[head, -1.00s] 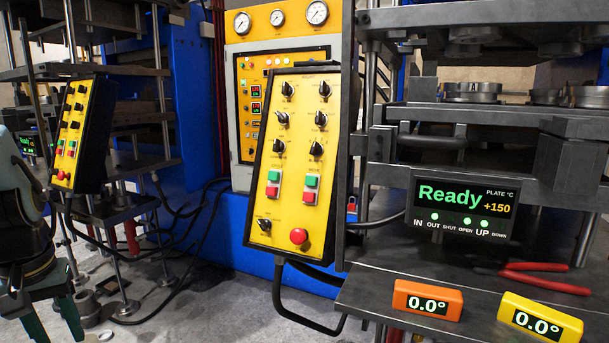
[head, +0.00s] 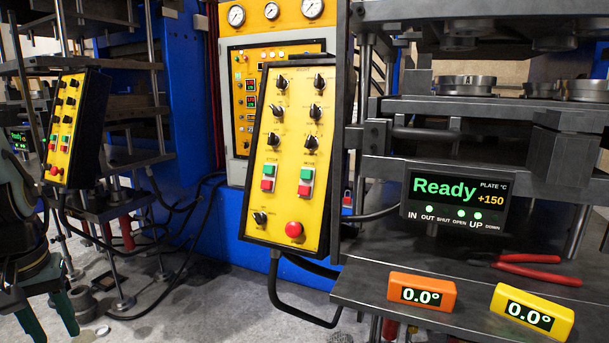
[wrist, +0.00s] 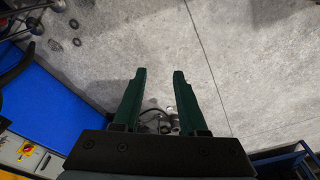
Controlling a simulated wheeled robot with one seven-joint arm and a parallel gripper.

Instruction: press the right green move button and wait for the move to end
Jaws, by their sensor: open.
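The yellow control panel (head: 285,218) stands in the middle of the head view, tilted, in a dark housing. It has black knobs and two green-over-red button pairs. The right green button (head: 307,174) sits above a red one; the left green button (head: 269,170) is beside it. A red round button (head: 293,229) is at the panel's lower right.
A second yellow panel (head: 62,130) stands at the left near my arm. An orange block (head: 421,291), a yellow block (head: 532,312) and red-handled pliers (head: 530,270) lie on the press's front shelf. A black tube handle (head: 300,307) projects below the middle panel. Grey floor lies between.

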